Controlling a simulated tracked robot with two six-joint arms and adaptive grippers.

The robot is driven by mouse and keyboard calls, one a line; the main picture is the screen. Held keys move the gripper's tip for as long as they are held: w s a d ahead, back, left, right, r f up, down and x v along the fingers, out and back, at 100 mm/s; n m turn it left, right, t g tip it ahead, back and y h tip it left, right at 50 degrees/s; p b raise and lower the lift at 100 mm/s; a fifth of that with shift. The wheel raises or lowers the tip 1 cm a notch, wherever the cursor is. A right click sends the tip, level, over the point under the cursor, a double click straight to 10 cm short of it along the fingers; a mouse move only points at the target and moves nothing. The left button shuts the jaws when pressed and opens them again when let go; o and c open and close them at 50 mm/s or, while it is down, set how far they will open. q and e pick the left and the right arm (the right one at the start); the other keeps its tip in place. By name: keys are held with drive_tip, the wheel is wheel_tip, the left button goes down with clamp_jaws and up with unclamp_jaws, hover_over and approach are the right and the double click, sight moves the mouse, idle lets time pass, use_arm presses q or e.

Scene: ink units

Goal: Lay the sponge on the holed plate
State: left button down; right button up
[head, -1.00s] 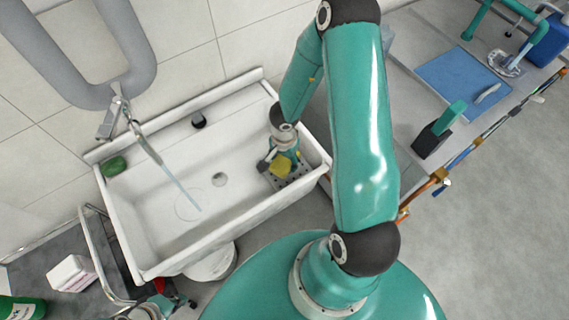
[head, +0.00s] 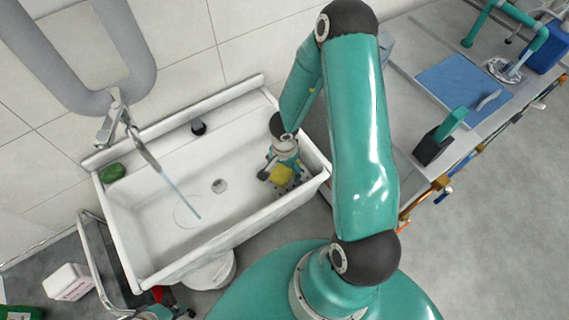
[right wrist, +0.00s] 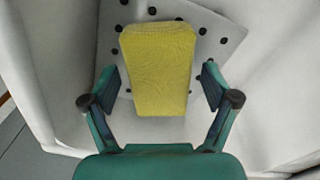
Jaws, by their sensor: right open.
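The yellow sponge (head: 281,173) is at the right end of the white sink, over the grey holed plate (right wrist: 225,38). In the right wrist view the sponge (right wrist: 158,68) covers the plate's middle. I cannot tell if it lies flat or touches the plate everywhere. My right gripper (right wrist: 161,85) is open, with one finger on each side of the sponge and a gap to each. In the head view this gripper (head: 282,168) hides most of the plate. My left gripper (head: 172,312) shows partly at the bottom edge, away from the sink; its jaws are unclear.
The sink's walls (head: 145,262) stand close around the plate. A tap (head: 135,135) runs water into the sink's left part. A green object (head: 112,172) lies on the left rim. A wire rack (head: 98,255) stands left. A bench with a blue mat (head: 463,88) is right.

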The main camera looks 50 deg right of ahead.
sight(284, 168)
wheel_tip(284, 168, up, 12)
drive_tip(key=p, duration=0.5)
drive_tip(key=shift+p, duration=0.3)
drive_tip(key=shift+r, duration=0.1)
